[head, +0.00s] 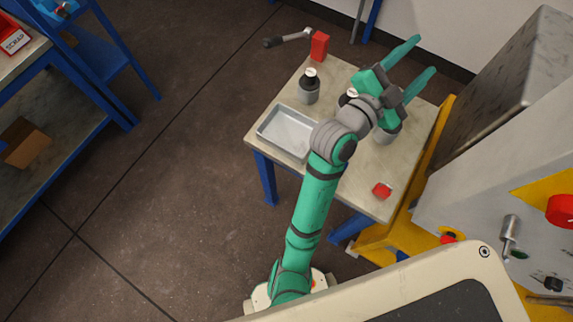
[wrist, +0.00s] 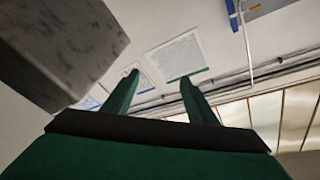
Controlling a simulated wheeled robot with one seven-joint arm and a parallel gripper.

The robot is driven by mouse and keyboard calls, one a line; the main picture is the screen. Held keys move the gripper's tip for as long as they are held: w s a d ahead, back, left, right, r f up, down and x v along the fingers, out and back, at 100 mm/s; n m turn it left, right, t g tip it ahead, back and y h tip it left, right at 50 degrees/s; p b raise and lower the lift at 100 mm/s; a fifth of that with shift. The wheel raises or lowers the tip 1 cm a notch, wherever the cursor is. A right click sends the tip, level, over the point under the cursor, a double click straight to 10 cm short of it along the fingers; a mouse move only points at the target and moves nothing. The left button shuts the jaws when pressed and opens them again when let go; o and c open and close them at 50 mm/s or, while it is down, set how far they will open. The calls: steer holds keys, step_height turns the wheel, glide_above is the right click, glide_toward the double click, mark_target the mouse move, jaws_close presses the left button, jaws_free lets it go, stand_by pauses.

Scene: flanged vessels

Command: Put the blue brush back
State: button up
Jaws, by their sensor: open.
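I cannot make out a blue brush in either view. My gripper (head: 425,54) is raised above the back right of the small table (head: 345,185), with its two green fingers spread apart and nothing between them. In the wrist view my gripper (wrist: 159,76) is also open and empty, facing the wall and ceiling. Part of the tabletop is hidden behind my arm and gripper.
A grey machine (head: 500,110) stands right; blue shelving (head: 110,95) stands left.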

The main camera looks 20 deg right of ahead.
steer(key=s+a+f+n+t+y, duration=0.3)
steer(key=a+f+n+t+y, duration=0.7)
steer(key=a+f+n, duration=1.05)
steer(key=s+a+f+g+y, duration=0.1)
steer(key=s+a+y, duration=0.3)
steer(key=s+a, duration=0.5)
steer(key=s+a+f+g+y, duration=0.2)
steer(key=s+a+f+y, duration=0.1)
steer(key=s+a, duration=0.7)
steer(key=shift+s+f+y, duration=0.25)
steer(key=shift+f+y, duration=0.15)
steer(key=shift+f, duration=0.1)
steer(key=shift+d, duration=0.1)
steer(key=c, duration=0.5)
steer(key=shift+d, duration=0.15)
steer(key=shift+c, duration=0.2)
